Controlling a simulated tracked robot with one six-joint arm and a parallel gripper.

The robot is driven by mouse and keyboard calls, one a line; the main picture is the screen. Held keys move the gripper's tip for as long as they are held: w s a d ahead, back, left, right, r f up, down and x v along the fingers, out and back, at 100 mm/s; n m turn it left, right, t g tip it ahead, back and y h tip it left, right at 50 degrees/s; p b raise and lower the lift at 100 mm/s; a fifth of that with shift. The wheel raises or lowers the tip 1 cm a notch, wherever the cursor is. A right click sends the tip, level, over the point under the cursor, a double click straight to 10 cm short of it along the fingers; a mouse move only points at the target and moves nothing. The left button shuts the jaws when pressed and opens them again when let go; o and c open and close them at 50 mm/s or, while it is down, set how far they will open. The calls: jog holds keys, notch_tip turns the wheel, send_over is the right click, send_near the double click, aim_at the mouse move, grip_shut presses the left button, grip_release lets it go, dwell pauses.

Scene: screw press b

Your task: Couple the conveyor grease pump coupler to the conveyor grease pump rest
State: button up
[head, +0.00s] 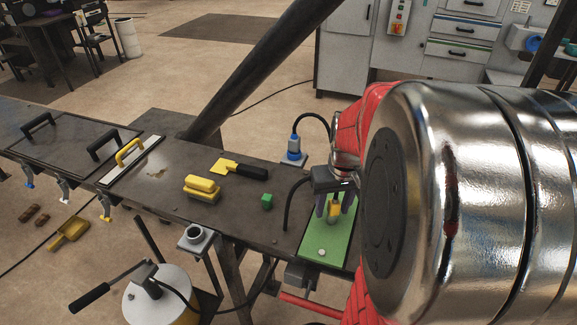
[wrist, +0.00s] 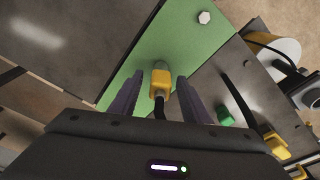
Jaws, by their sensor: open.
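The yellow coupler (head: 334,210) stands at the green plate (head: 322,239) on the right of the bench, with a black hose behind it. In the wrist view the coupler (wrist: 160,84) has a greyish tip toward the green plate (wrist: 188,38). My gripper (head: 335,205) is open, its purple fingers on either side of the coupler; the wrist view shows gaps between the fingers (wrist: 156,88) and the coupler. A grey block with a round dark opening (head: 195,238), perhaps the pump rest, sits at the bench's front edge near the white drum pump (head: 160,293).
A blue-and-grey plug with a black cable (head: 294,148) stands at the bench's back edge. The pump's crank (head: 108,285) sticks out to the left.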

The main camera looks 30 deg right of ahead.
jog(key=shift+f, duration=0.3)
jog(key=shift+c, duration=0.3)
grip_shut()
dwell(0.5)
